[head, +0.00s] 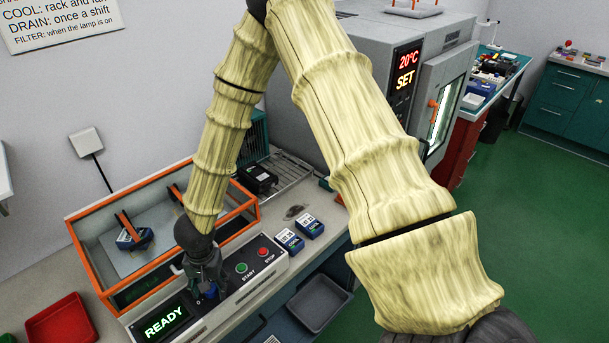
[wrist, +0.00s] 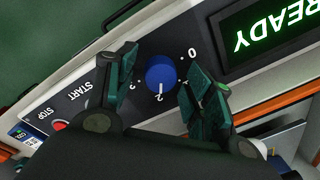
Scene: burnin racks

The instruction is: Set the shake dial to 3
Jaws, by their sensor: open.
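The shake dial is a round blue knob (wrist: 160,74) on the dark front panel, seen in the wrist view. Its white mark points at the printed 2. My gripper (wrist: 163,90) is open, with one teal-padded finger on each side of the dial and gaps between pads and knob. In the head view my gripper (head: 207,291) is down at the panel, and only a bit of blue shows between its fingers.
A green READY display (head: 166,321) sits left of the dial. The green START button (head: 241,267) and red STOP button (head: 263,251) are close on its right. The orange-rimmed clear box (head: 107,218) stands behind the panel. Blue-and-white packs (head: 290,240) lie on the bench.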

